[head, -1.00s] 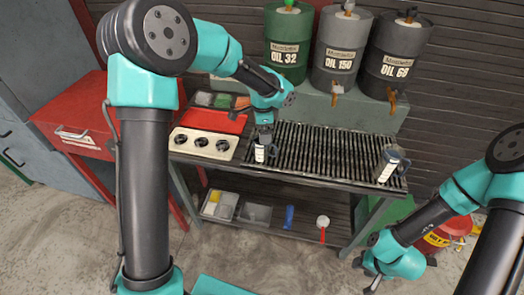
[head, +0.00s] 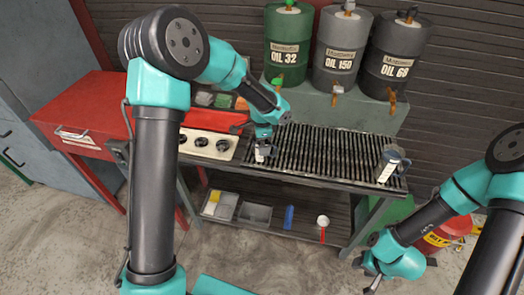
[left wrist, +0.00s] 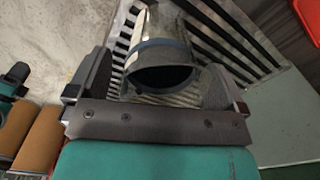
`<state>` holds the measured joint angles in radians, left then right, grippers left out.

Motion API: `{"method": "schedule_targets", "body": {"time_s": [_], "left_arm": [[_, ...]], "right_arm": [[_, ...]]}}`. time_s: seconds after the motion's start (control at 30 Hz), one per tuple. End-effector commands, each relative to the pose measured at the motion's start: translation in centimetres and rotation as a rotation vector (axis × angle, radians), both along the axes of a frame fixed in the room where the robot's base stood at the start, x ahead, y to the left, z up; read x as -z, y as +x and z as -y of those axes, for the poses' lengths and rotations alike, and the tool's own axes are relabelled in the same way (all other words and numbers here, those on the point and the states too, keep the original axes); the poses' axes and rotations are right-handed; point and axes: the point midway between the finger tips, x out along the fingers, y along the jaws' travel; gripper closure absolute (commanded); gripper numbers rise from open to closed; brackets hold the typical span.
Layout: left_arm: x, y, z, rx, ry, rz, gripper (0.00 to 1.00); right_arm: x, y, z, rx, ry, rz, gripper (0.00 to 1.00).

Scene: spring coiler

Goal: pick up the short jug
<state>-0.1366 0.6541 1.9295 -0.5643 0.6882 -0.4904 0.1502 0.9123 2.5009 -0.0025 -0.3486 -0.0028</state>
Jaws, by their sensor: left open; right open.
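The short jug (head: 261,154) stands on the slatted bench top, at its left part, with a pale label on its side. My left gripper (head: 263,143) is right over it in the head view and hides its upper part. In the left wrist view the jug's dark round mouth and blue-grey rim (left wrist: 163,72) lie between the two open fingers. I cannot tell whether either finger touches it. My right gripper (head: 371,278) is open and empty, low at the right, away from the bench.
A taller jug (head: 390,164) stands at the right end of the slatted top (head: 325,150). A panel with knobs (head: 208,143) and a red tray are to the left. Three oil drums (head: 338,52) stand behind on a ledge. Bins and a scoop lie on the lower shelf.

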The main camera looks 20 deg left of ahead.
Motion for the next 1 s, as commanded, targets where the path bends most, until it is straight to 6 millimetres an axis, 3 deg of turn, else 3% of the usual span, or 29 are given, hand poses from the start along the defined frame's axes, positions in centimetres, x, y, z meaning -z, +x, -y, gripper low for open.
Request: {"method": "schedule_targets", "body": {"time_s": [0.43, 1.0], "left_arm": [[-0.01, 0.00, -0.01, 0.000, 0.000, 0.000, 0.03], [-0.02, 0.00, -0.01, 0.000, 0.000, 0.000, 0.57]], "right_arm": [[0.00, 0.00, 0.00, 0.000, 0.000, 0.000, 0.57], [0.00, 0.00, 0.00, 0.000, 0.000, 0.000, 0.57]]}}
